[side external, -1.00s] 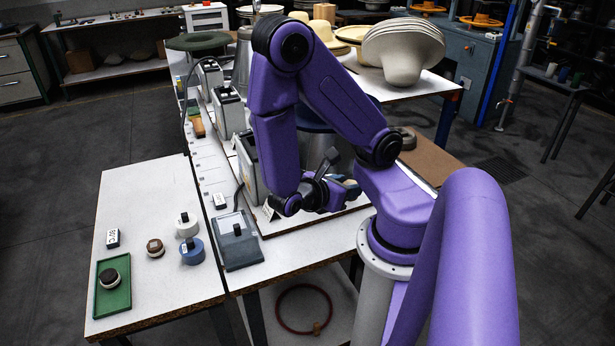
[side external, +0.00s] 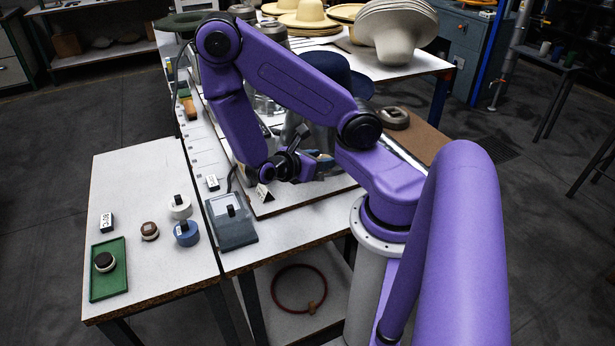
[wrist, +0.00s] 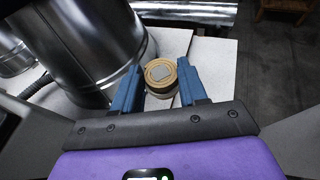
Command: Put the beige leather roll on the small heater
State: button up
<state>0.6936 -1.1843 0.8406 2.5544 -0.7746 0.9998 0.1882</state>
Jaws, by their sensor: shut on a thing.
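The beige leather roll (wrist: 161,74) is between the two blue fingers of my gripper (wrist: 160,84) in the wrist view, its round, layered end facing the camera. My gripper is shut on it. In the side view my gripper (side external: 322,160) is over the main table, beside the metal cylinders, and the roll is mostly hidden by the wrist. Large shiny metal cylinders (wrist: 85,45) stand close on the left in the wrist view. I cannot tell which thing is the small heater.
A grey-blue box with a knob (side external: 231,225) stands near the table's front edge. Left of it are a blue roll (side external: 187,233), a white roll (side external: 180,207), a brown roll (side external: 149,231) and a green tray (side external: 108,284). Pale hats (side external: 395,35) are stacked behind.

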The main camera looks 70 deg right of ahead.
jog(key=w+d+f, duration=0.1)
jog(key=f, duration=0.1)
jog(key=w+d+f, duration=0.1)
jog(key=f, duration=0.1)
jog(key=w+d+f, duration=0.1)
jog(key=w, duration=0.1)
jog(key=shift+d+f, duration=0.15)
jog(key=shift+f, duration=0.25)
jog(key=shift+w+d+f, duration=0.15)
jog(key=shift+f, duration=1.6)
jog(key=shift+f, duration=0.1)
jog(key=o, duration=1)
jog(key=shift+o, duration=0.2)
